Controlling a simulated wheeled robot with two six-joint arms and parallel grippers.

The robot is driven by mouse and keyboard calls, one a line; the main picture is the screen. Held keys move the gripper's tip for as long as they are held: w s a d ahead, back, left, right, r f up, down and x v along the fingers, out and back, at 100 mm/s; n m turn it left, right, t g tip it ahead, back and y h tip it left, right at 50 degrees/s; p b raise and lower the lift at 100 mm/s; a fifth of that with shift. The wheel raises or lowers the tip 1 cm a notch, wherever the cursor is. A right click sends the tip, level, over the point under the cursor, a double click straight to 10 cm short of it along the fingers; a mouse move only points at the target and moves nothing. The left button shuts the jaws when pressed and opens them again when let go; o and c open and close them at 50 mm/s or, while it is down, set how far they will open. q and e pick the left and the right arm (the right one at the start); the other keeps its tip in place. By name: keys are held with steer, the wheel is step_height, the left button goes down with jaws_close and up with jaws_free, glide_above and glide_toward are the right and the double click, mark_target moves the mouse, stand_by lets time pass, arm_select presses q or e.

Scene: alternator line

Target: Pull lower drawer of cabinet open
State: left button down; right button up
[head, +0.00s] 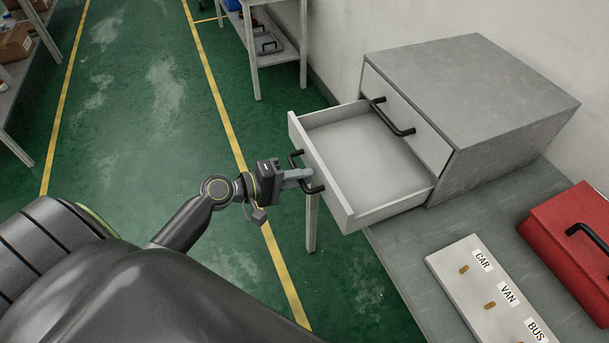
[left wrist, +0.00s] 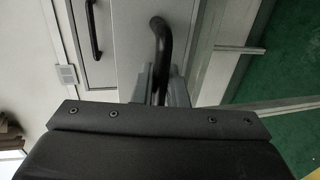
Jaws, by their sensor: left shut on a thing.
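The grey cabinet (head: 480,90) stands on a grey table against the wall. Its lower drawer (head: 370,150) is pulled far out and looks empty inside. Its upper drawer (head: 408,122) is closed, with a black handle (head: 393,117). My left gripper (head: 308,180) is shut on the black handle of the lower drawer (head: 297,160), at the drawer's front. In the left wrist view the fingers close around the lower handle (left wrist: 162,40), and the upper handle (left wrist: 93,30) shows to its left. My right gripper is not in view.
A board labelled CAR, VAN and BUS (head: 460,255) and a red toolbox (head: 560,235) with a black handle lie on the table (head: 395,255) to the right. Shelves stand at the far left and back. The green floor (head: 140,100) around my left arm is clear.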

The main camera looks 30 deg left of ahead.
arm_select(q)
steer(key=c, duration=1.6)
jaws_free()
steer(key=shift+o, duration=0.3)
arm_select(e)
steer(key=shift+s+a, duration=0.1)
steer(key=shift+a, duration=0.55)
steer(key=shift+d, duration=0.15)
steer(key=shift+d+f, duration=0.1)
